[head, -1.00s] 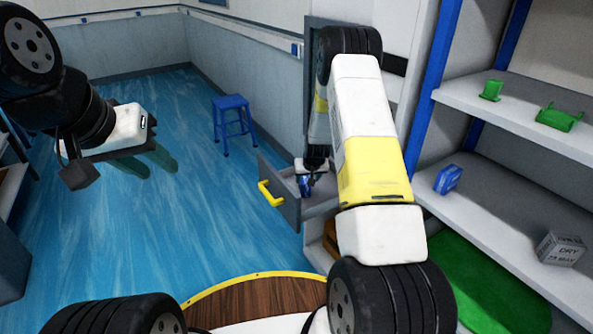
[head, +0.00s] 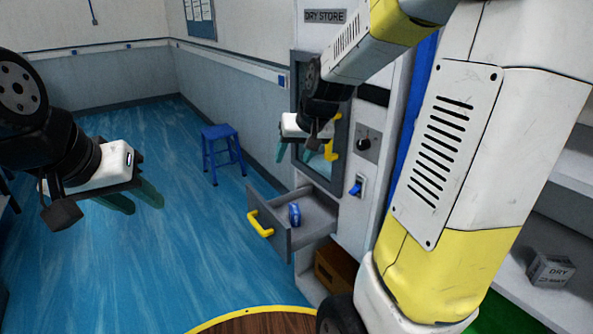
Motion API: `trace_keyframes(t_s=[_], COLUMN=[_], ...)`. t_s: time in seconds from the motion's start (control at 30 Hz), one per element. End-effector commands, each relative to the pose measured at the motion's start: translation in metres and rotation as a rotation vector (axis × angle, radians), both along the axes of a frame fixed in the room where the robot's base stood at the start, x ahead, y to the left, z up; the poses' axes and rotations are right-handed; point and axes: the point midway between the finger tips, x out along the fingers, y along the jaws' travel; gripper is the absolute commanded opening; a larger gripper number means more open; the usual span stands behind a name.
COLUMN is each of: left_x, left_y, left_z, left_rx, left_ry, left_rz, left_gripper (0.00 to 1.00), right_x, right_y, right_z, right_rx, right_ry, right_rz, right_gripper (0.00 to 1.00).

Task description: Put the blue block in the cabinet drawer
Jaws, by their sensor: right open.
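The blue block (head: 294,214) lies inside the open cabinet drawer (head: 313,218), on the drawer's floor. The drawer is grey with a yellow handle (head: 260,224) and is pulled out from the cabinet (head: 347,222). My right gripper (head: 318,153) is open and empty, above the drawer and in front of the cabinet's upper door. It is apart from the block. My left gripper (head: 138,198) hangs at the left over the blue floor, away from the drawer, with its green fingers apart and nothing between them.
A blue stool (head: 222,148) stands on the floor beyond the drawer. A wooden box (head: 335,268) sits in the opening below the drawer. A grey block marked DRY (head: 550,270) is on the shelf at right.

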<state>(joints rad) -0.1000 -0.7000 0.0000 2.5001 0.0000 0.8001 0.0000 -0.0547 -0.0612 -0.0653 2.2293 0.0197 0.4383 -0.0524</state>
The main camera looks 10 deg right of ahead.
Motion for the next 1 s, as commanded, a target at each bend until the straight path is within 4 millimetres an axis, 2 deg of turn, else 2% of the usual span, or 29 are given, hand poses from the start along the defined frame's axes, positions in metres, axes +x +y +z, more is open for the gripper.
trace_keyframes(t_s=[0.03,0.2,0.3,0.4,0.5,0.6,1.0], left_x=[0.000,0.000,0.000,0.000,0.000,0.000,0.000], left_y=[0.000,0.000,0.000,0.000,0.000,0.000,0.000], left_z=[0.000,0.000,0.000,0.000,0.000,0.000,0.000], left_rx=[0.000,0.000,0.000,0.000,0.000,0.000,0.000], left_ry=[0.000,0.000,0.000,0.000,0.000,0.000,0.000], left_rz=[0.000,0.000,0.000,0.000,0.000,0.000,0.000], left_gripper=[0.36,0.36,0.36,0.36,0.36,0.36,0.36], right_x=[-0.024,-0.104,-0.144,-0.174,-0.192,-0.199,-0.200], right_y=[0.003,0.013,0.016,0.018,0.018,0.019,0.019], right_z=[0.018,0.050,0.057,0.059,0.058,0.057,0.058], right_rx=[0.006,0.014,0.013,0.010,0.008,0.007,0.007], right_ry=[-0.013,-0.018,-0.021,-0.020,-0.020,-0.017,-0.018], right_rz=[0.010,0.043,0.058,0.067,0.073,0.075,0.075], right_gripper=[0.56,0.56,0.56,0.56,0.56,0.56,0.56])
